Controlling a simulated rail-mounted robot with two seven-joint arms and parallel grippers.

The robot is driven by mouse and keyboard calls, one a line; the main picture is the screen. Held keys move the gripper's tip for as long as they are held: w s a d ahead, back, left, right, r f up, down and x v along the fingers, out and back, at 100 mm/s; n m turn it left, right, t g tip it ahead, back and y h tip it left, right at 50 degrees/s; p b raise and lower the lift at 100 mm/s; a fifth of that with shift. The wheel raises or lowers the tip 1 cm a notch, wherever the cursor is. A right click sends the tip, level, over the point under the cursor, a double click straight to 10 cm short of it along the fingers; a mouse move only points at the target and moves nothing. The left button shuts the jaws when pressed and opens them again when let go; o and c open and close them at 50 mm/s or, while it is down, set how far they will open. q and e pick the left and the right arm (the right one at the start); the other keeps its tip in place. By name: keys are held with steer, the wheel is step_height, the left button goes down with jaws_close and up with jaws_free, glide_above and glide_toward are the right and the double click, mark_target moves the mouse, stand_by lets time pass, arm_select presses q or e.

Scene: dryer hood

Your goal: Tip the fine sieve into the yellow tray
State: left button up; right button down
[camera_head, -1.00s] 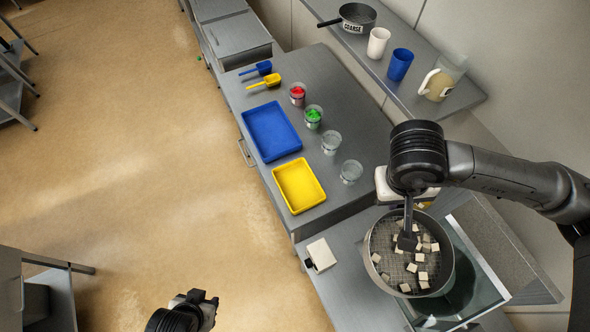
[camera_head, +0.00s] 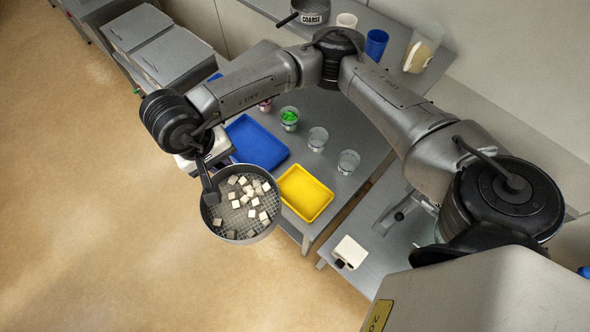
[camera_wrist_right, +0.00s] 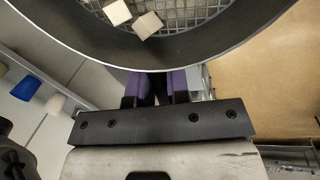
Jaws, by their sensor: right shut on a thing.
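The fine sieve (camera_head: 243,206), a round dark pan with a mesh floor, holds several white cubes. In the head view it is in the air over the floor, just left of the yellow tray (camera_head: 304,193), and looks about level. My right gripper (camera_head: 207,182) is shut on its handle; in the right wrist view the purple-lined fingers (camera_wrist_right: 160,87) are below the sieve's rim (camera_wrist_right: 160,55). The yellow tray looks empty and lies at the bench's near edge. My left gripper is not in view.
A blue tray (camera_head: 256,142) lies beside the yellow one. Clear beakers (camera_head: 348,161) and a green-filled beaker (camera_head: 289,117) stand behind. The coarse sieve (camera_head: 311,12) and a blue cup (camera_head: 376,43) are on the back shelf. A white box (camera_head: 349,251) sits on the right bench.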

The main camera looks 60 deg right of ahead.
steer(key=w+f+m+t+y+b, duration=0.1)
steer(key=w+f+m+y+b, duration=0.1)
steer(key=w+f+m, duration=1.15)
steer(key=w+f+m+t+y+b, duration=0.1)
steer(key=w+f+m+y+b, duration=0.35)
steer(key=m, duration=1.55)
steer(key=s+d+f+m+h, duration=0.1)
steer(key=d+f+m+h, duration=0.1)
steer(key=f+m, duration=0.6)
steer(key=s+d+f+m+h+b, duration=0.1)
steer(key=d+f+m+h, duration=0.1)
steer(key=f+m, duration=0.7)
steer(key=s+d+f+m+h+b, duration=0.1)
steer(key=d+f+m+h, duration=0.1)
steer(key=f+m, duration=0.7)
steer(key=shift+s+d+f, duration=0.25)
steer(key=shift+d+f, duration=0.2)
steer(key=shift+f, duration=1.55)
steer(key=shift+m, duration=0.25)
